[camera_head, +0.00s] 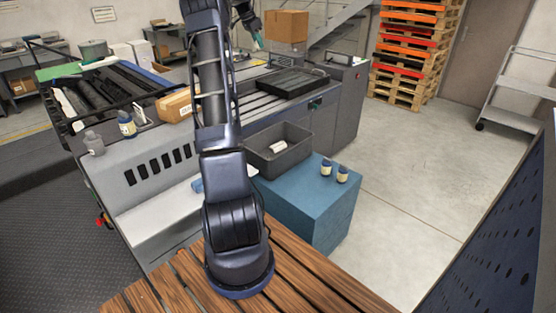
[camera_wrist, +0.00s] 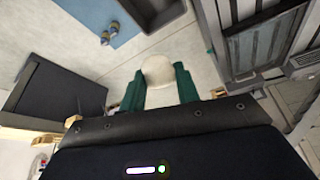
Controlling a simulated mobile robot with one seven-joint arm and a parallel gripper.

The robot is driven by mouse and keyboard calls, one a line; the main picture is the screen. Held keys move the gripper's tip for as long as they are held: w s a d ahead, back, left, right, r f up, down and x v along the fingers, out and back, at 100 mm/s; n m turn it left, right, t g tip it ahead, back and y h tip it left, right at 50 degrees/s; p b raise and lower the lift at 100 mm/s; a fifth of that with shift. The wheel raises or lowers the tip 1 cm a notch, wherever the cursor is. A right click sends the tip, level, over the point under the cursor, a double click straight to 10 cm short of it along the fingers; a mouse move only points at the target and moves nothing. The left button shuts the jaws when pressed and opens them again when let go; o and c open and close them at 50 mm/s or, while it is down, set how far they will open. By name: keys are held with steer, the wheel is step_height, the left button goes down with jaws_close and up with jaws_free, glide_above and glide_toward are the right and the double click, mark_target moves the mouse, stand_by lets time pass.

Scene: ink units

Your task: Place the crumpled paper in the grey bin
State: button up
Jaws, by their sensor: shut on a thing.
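My gripper (camera_head: 259,40) is raised at the top middle of the head view, well beyond and above the grey bin (camera_head: 292,160). In the wrist view, its green fingers (camera_wrist: 158,88) are shut on a pale, rounded piece, which looks like the crumpled paper (camera_wrist: 158,69). The paper's lower part is hidden between the fingers. The grey bin stands open on a blue cabinet, with a whitish item (camera_head: 278,147) inside it. Part of the bin also shows at the top of the wrist view (camera_wrist: 176,26), apart from the gripper.
Two small jars (camera_head: 342,174) stand on the blue cabinet (camera_head: 302,207) beside the bin. A dark tray (camera_head: 292,84) lies on the machine behind. A cardboard box (camera_head: 286,25) is near my gripper in the picture.

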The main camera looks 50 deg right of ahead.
glide_above(278, 153)
steer(key=s+a, duration=0.3)
steer(key=s, duration=0.1)
steer(key=shift+m, duration=0.3)
steer(key=f, duration=6.4)
steer(key=shift+w+a+f, duration=0.1)
steer(key=shift+w+a, duration=0.15)
steer(key=shift+a, duration=0.05)
steer(key=shift+f, duration=0.1)
steer(key=o, duration=0.9)
steer(key=v, duration=1.2)
